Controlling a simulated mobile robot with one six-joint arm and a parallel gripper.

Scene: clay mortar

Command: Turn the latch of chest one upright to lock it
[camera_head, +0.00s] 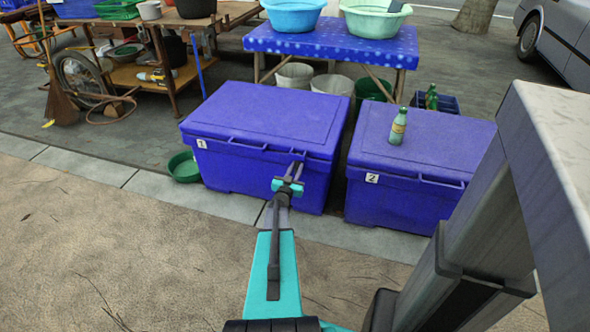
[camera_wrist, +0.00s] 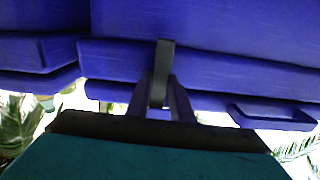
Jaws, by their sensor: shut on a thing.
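Chest one (camera_head: 232,172) is a blue lidded box with a white "1" label, at centre-left in the head view; its lid is down. My gripper (camera_head: 293,173) is at its front face, near the right end. In the wrist view, the latch (camera_wrist: 162,62) is a narrow dark grey bar against the blue chest front (camera_wrist: 235,72). My gripper's two fingers are shut on it, one on each side. The bar runs straight up and down in that view. In the head view the gripper largely hides the latch.
Chest two (camera_head: 420,198), also blue, stands close on the right, with a green bottle (camera_head: 398,127) on its lid. A green basin (camera_head: 184,167) is on the ground left of chest one. A blue-covered table (camera_head: 335,42) stands behind. Pavement in front is clear.

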